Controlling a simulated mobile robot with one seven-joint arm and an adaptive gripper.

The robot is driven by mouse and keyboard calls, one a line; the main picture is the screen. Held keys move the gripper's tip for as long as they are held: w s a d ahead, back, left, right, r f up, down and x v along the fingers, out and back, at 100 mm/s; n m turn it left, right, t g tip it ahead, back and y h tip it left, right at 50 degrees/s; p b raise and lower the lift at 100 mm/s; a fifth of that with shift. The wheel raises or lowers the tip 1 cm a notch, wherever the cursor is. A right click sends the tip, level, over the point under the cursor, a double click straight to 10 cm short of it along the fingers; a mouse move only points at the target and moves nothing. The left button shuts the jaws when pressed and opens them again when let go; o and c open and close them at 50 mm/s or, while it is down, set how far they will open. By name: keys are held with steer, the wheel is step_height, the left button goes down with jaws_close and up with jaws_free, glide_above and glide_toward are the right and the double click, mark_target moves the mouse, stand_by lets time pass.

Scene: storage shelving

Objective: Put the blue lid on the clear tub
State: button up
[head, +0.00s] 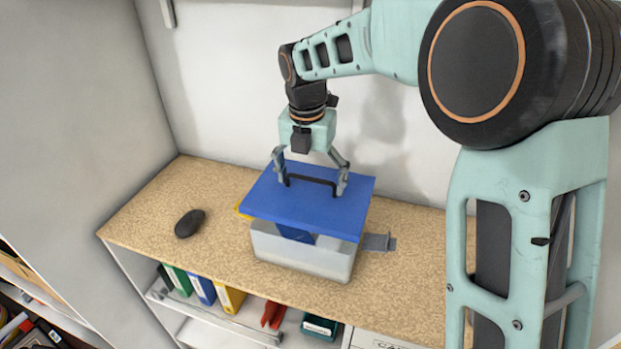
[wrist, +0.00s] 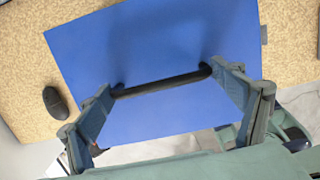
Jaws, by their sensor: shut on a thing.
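The blue lid (head: 310,203) is a flat panel with a black bar handle (head: 312,181) on top. It is over the clear tub (head: 303,254), which stands on the shelf board. The lid looks slightly turned against the tub, and I cannot tell whether it touches the rim all round. A blue patch shows on the tub's front below the lid. My gripper (head: 312,179) is above the lid with its fingers at the two ends of the handle, shut on it. In the wrist view the lid (wrist: 160,50) fills the middle and hides the tub.
A black computer mouse (head: 189,223) lies on the board (head: 150,205) to the left. A grey item (head: 379,242) is at the tub's right and something yellow (head: 242,212) at its left. Binders (head: 200,288) stand on the shelf below. The wall is close behind.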

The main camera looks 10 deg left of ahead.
steer(key=shift+f+b, duration=1.45)
steer(key=shift+f, duration=1.95)
steer(key=o, duration=1.1)
steer(key=r, duration=0.4)
steer(key=s+r, duration=0.1)
steer(key=r, duration=0.7)
steer(key=shift+s+a, duration=0.1)
steer(key=shift+s, duration=0.1)
steer(key=shift+f, duration=0.1)
